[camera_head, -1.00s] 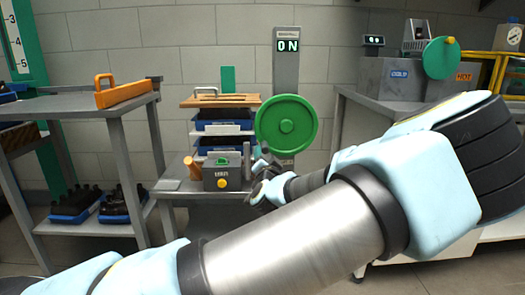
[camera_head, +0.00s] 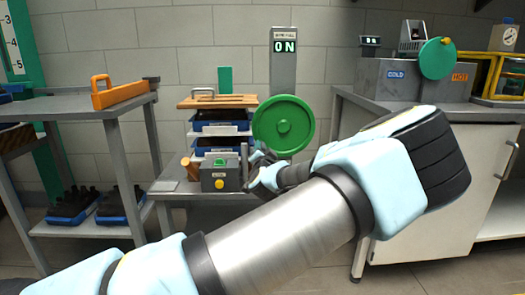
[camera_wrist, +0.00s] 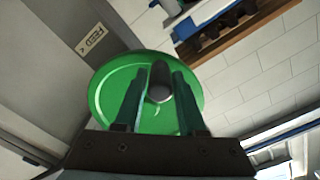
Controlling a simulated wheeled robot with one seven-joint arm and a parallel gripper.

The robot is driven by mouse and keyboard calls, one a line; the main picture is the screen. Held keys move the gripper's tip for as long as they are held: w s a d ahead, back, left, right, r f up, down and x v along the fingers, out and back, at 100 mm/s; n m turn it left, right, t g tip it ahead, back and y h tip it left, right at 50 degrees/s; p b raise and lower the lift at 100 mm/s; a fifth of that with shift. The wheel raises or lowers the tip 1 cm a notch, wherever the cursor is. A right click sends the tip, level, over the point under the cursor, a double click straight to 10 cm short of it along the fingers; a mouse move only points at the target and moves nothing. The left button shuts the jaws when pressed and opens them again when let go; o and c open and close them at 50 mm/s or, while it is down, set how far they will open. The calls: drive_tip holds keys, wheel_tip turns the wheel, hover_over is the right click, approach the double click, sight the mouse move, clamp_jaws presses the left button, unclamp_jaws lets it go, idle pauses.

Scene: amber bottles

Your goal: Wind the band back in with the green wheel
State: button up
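The green wheel (camera_head: 284,126) stands upright on a grey post (camera_head: 285,72) behind the small bench; its face shows in the head view. My gripper (camera_head: 258,158) is at the wheel's lower left edge in that view. In the wrist view the green wheel (camera_wrist: 108,98) fills the middle behind my gripper (camera_wrist: 160,78). The band cannot be made out.
A grey box with a yellow knob (camera_head: 220,176) stands on the bench, left of my gripper. Blue trays (camera_head: 220,118) are stacked behind it. A shelf cart (camera_head: 75,107) stands left, a counter (camera_head: 425,115) right. My arm crosses the foreground.

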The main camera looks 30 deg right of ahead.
clamp_jaws()
idle(1.0)
